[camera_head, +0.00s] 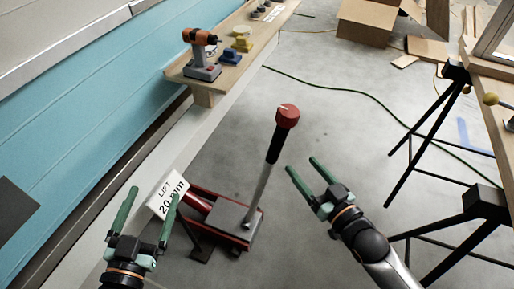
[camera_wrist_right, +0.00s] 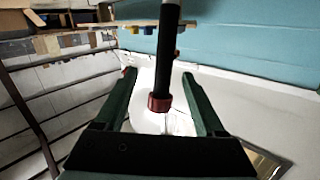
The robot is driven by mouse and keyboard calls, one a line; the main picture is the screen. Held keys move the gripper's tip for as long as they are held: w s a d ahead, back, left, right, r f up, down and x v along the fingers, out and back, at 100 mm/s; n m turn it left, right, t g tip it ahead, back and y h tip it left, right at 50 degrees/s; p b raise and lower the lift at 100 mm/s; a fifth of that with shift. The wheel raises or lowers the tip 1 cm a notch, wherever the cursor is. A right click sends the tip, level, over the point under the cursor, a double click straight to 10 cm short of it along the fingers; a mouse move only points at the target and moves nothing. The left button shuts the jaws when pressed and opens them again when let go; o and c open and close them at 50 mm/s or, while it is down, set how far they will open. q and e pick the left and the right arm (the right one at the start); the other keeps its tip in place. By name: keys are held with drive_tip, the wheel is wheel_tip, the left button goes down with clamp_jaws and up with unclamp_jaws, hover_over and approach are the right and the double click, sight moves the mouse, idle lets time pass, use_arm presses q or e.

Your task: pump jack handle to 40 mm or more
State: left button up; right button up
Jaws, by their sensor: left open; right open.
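The jack handle (camera_head: 270,150) leans up from the floor jack (camera_head: 225,213), with a red knob (camera_head: 287,115), a black grip and a steel shaft. A sign by the jack (camera_head: 167,196) reads "LIFT 20 mm". My right gripper (camera_head: 302,164) is open and empty, just right of the handle and apart from it in the head view. In the right wrist view the black grip (camera_wrist_right: 170,50) and red knob (camera_wrist_right: 160,104) line up between its open fingers (camera_wrist_right: 159,75). My left gripper (camera_head: 153,194) is open and empty near the sign, partly in front of it.
A wooden shelf (camera_head: 225,75) on the blue camper side holds an orange drill (camera_head: 200,50) and small tools. A black trestle (camera_head: 430,120) stands at right, near my right arm. A cardboard box (camera_head: 365,22) lies at the back. The middle floor is clear except a green cable (camera_head: 370,97).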

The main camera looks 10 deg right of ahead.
sight(275, 135)
drive_tip(key=shift+t+y, duration=0.3)
drive_tip(key=shift+y, duration=0.1)
drive_tip(key=b+x, duration=0.3)
drive_tip(key=x, duration=1)
drive_tip(key=shift+s+a+r, duration=0.1)
drive_tip(key=shift+a+r, duration=0.05)
drive_tip(key=shift+a, duration=0.05)
use_arm(q)
drive_tip(key=s+r+m+t+h, duration=0.2)
drive_tip(key=r+h, duration=0.1)
drive_tip(key=r, duration=0.4)
drive_tip(key=s+r+m+t+h, duration=0.3)
drive_tip(key=r+h, duration=0.1)
drive_tip(key=r, duration=0.3)
drive_tip(key=shift+s+d+r+m+b, duration=0.15)
drive_tip(key=shift+d+r+m+b, duration=0.15)
drive_tip(key=shift+d+r, duration=0.15)
use_arm(e)
drive_tip(key=shift+w+a, duration=0.15)
drive_tip(key=shift+w, duration=0.3)
drive_tip(key=shift+c, duration=0.3)
use_arm(q)
drive_tip(key=shift+f, duration=0.1)
use_arm(e)
clamp_jaws()
